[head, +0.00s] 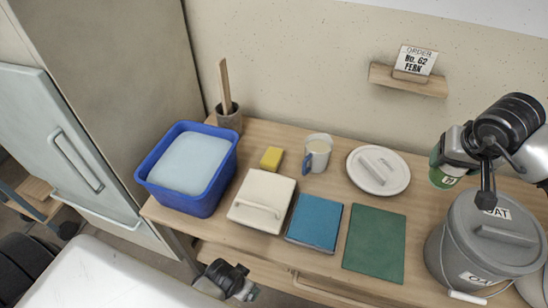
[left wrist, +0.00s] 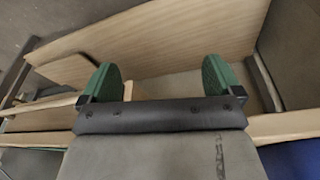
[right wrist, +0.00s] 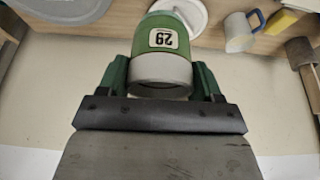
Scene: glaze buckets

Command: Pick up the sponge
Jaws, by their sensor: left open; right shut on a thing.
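The yellow sponge (head: 271,158) lies on the wooden table between the blue tub and the mug; it also shows at the top right of the right wrist view (right wrist: 280,20). My right gripper (head: 456,158) is shut on a green and grey jar (right wrist: 160,60) with a white "29" label, held at the right side, far from the sponge. My left gripper (head: 238,282) is low in front of the table edge, below the sponge in the picture. In the left wrist view its two green fingers (left wrist: 162,80) are apart with nothing between them.
A blue tub (head: 185,200), lidded cream box (head: 262,188), mug (head: 317,155) and pot with wooden sticks (head: 229,118) surround the sponge. A blue tile (head: 315,218), green mat (head: 375,243), round lid (head: 396,160) and grey bucket (head: 470,255) stand farther right.

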